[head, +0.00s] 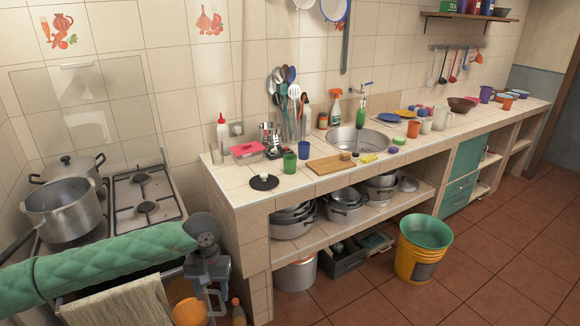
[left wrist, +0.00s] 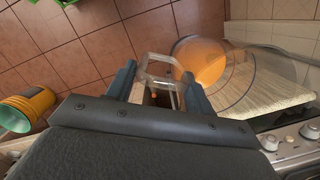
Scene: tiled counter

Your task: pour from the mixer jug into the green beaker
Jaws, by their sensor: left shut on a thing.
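The mixer jug (left wrist: 245,88) is clear, with a clear handle and orange contents. In the left wrist view its handle lies between the fingers of my left gripper (left wrist: 158,90), which is shut on it. In the head view, my left gripper (head: 213,284) holds the jug (head: 189,313) low in front of the stove and left of the counter end; the jug's lower part is cut off by the frame. The green beaker (head: 290,162) stands upright on the counter near its left end, up and right of the gripper. Its inside is hard to make out. My right gripper is not in view.
A blue cup (head: 304,150) stands just right of the beaker, and a black disc (head: 264,182) with a knob lies at front left. A pink-lidded box (head: 247,149) and cutting board (head: 329,164) flank them. A towel (head: 125,302) hangs beside the jug.

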